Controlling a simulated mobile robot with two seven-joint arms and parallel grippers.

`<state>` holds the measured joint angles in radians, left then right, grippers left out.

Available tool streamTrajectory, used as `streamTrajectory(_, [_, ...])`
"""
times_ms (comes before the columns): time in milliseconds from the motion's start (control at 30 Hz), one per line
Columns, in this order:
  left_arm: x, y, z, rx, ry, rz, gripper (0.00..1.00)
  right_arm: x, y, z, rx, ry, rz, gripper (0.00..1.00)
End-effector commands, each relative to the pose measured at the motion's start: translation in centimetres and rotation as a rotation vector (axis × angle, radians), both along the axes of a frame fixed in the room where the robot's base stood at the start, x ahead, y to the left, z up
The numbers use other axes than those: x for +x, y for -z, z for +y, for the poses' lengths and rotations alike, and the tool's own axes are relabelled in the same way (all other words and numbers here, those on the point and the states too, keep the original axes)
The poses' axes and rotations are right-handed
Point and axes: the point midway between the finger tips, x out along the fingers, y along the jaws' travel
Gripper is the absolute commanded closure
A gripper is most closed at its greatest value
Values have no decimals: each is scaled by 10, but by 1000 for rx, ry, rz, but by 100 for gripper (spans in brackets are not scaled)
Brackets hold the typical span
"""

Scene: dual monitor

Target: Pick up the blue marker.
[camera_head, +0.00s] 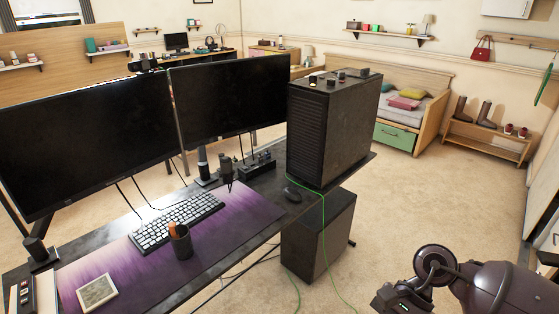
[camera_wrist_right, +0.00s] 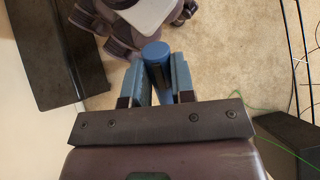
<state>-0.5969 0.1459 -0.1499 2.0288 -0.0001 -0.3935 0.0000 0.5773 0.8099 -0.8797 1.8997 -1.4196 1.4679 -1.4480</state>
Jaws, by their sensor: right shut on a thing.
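The blue marker (camera_wrist_right: 156,56) shows in the right wrist view as a blue cylinder with its round end towards the top. My right gripper (camera_wrist_right: 161,76) is shut on it, with one finger on each side. The marker is held above the carpeted floor, clear of the desk. The marker is not visible in the head view, where only part of my right arm shows at the bottom right. My left gripper is not in view.
The black desk carries a purple mat (camera_head: 95,262), a keyboard (camera_head: 178,221), a dark pen cup (camera_head: 181,244) with an orange item, two monitors and a black computer tower (camera_head: 325,130). A green cable (camera_head: 322,235) hangs beside the desk. Open carpet (camera_head: 430,205) lies to the right.

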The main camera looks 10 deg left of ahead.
Motion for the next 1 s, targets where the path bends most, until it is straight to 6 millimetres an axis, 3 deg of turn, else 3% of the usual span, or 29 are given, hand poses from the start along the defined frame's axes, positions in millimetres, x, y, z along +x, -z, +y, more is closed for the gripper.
streamTrajectory(200, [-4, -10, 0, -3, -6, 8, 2, 16, -33, 20, 143, 450, 102, 99])
streamTrajectory(500, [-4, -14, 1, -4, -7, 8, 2, 57, -67, 20, 342, 900, 135, 99])
streamTrajectory(700, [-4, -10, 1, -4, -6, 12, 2, 84, -84, 14, 459, 1096, 128, 99])
streamTrajectory(1000, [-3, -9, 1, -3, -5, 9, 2, 104, -95, 5, 566, 1233, 115, 99])
